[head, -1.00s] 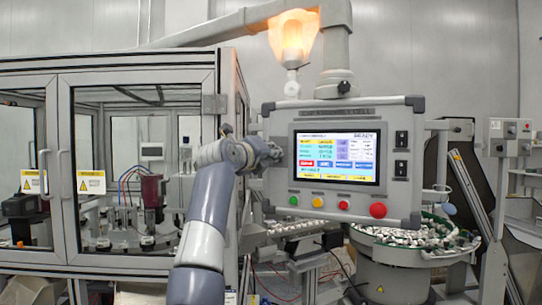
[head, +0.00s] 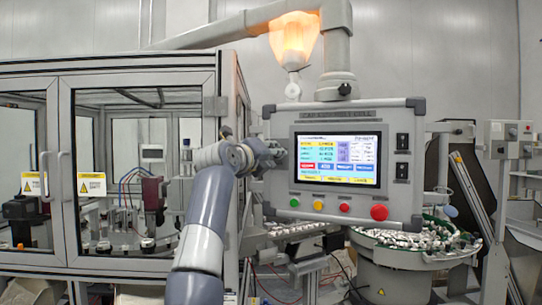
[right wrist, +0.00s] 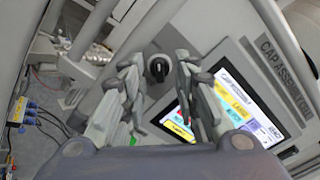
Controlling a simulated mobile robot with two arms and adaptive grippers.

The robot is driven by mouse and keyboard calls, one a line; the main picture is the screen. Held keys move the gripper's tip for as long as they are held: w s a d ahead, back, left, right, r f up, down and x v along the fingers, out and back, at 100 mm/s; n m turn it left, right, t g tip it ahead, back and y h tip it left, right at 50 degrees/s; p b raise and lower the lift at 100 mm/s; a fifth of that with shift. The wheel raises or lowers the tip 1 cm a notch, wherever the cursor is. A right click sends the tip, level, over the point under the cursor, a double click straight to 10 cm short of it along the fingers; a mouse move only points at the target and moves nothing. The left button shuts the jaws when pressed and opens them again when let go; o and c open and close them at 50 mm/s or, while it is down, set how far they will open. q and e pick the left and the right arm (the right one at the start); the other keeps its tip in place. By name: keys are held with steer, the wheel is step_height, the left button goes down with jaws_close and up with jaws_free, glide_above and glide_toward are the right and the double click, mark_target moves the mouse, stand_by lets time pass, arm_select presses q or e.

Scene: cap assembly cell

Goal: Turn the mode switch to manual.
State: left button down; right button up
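The mode switch is a dark round knob (right wrist: 158,68) on the grey control panel, left of the screen in the right wrist view. In the head view my gripper hides it. My right gripper (right wrist: 157,72) is open, with one finger on each side of the knob in the picture. I cannot tell whether the fingers touch it or how deep they reach. In the head view the right gripper (head: 274,154) is at the left side of the control panel (head: 402,205). My left gripper is in neither view.
The lit screen (head: 337,158) is right of my gripper. Green, yellow and red buttons and a larger red button (head: 379,212) are along the panel's lower edge. A glazed machine enclosure (head: 140,80) stands left, close to my arm. A parts bowl (head: 400,256) is below right.

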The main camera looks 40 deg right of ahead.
steer(key=v, duration=1.1)
steer(key=shift+a, duration=0.4)
steer(key=shift+s, duration=0.1)
steer(key=shift+d, duration=0.1)
